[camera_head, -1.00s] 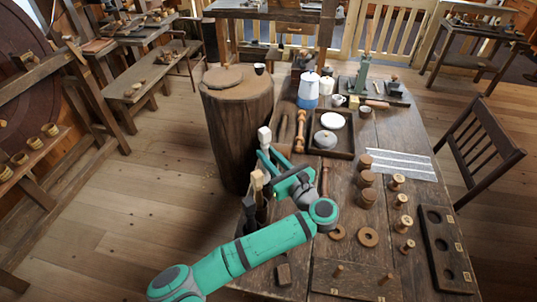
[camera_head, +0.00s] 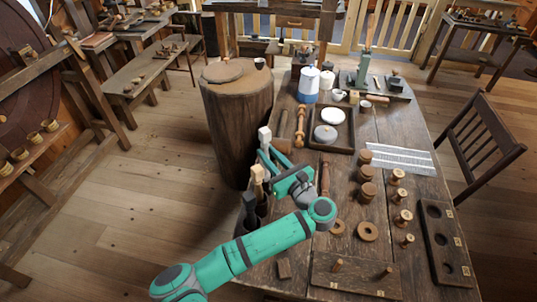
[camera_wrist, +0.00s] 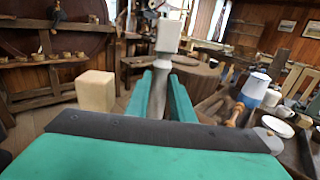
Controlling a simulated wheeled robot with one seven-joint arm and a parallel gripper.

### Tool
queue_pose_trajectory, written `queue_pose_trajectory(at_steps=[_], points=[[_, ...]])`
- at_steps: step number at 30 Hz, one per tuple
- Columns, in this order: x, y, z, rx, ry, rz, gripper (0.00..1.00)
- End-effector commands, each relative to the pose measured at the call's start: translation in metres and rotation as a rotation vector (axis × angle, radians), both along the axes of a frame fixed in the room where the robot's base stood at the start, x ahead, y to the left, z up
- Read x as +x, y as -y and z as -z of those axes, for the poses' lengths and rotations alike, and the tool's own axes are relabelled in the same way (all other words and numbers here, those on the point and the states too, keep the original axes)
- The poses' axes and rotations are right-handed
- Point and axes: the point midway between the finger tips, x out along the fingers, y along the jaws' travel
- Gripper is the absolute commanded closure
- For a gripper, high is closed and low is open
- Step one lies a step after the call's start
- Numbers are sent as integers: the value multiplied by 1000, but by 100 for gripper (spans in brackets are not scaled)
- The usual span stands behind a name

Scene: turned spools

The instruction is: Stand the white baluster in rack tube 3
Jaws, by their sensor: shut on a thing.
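My gripper (camera_head: 271,158) is shut on the white baluster (camera_head: 265,135), whose pale square top stands up above the jaws. In the wrist view the white baluster (camera_wrist: 168,36) stands roughly upright, its greyish turned shaft between the green fingers (camera_wrist: 159,92). Its lower end is hidden there by the gripper. Dark rack tubes (camera_head: 261,212) stand at the table's left edge, just below and left of my gripper in the head view. A tan-topped piece (camera_head: 257,173) and a dark-topped piece (camera_head: 250,203) stand up there. The tube numbers and openings cannot be read.
The tan block top (camera_wrist: 96,90) is close to the left of my gripper in the wrist view. A tree-stump stand (camera_head: 236,120) is behind. The table holds several wooden spools (camera_head: 402,218), a dark holed board (camera_head: 432,235), a tray (camera_head: 346,142) and a blue-white pot (camera_head: 309,87).

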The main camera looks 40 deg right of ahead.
Motion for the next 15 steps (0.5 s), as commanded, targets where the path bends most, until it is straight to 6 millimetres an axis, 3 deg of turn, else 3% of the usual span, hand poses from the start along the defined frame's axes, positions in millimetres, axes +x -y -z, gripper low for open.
queue_pose_trajectory(at_steps=[15], points=[[0, 0, 17, -1, 0, -1, 100]])
